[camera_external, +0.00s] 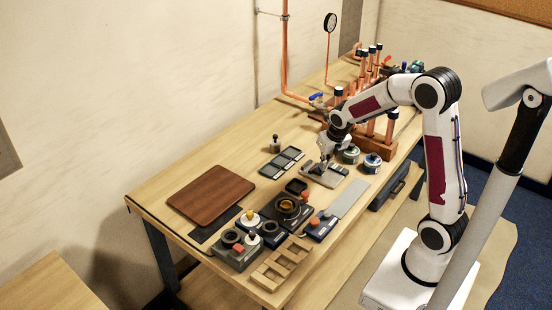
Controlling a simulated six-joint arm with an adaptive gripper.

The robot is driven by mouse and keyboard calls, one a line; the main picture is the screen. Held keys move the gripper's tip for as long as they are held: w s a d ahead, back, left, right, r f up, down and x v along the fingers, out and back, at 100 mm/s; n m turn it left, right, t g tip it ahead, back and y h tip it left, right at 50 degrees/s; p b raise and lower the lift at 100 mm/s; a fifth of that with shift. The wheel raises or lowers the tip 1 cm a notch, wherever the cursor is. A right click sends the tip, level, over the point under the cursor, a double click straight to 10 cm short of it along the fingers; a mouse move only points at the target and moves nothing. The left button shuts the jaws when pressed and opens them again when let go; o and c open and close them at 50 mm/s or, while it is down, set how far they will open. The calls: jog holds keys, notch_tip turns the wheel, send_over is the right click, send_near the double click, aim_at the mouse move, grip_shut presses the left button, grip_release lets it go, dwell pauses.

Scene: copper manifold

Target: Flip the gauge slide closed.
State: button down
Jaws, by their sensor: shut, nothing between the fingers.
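My gripper (324,164) points down over the workbench. Its fingers are together and hold nothing. Directly below it is a low grey block-like fixture (312,176), which looks like the gauge slide. The fingertips are at or just above its upper side, and I cannot tell whether they touch it. The gripper partly hides the fixture, so I cannot make out whether its slide is open or closed.
A brown board (210,194) lies at left. Dark devices with knobs (238,248) and a wooden slotted tray (281,263) stand at front. Round tins (372,162) sit right of my gripper. Copper pipes (364,70) rise behind. Bare wood (240,150) lies toward the wall.

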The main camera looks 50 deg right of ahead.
jog(key=shift+f, duration=0.1)
jog(key=shift+s+a, duration=0.45)
jog(key=shift+s, duration=0.4)
jog(key=shift+s+a+r, duration=0.25)
jog(key=shift+s+r, duration=0.15)
jog(key=shift+s, duration=0.1)
jog(key=shift+s+a+r, duration=0.25)
jog(key=shift+s+r, duration=0.1)
jog(key=shift+s, duration=0.15)
jog(key=v, duration=0.9)
jog(key=shift+r, duration=0.15)
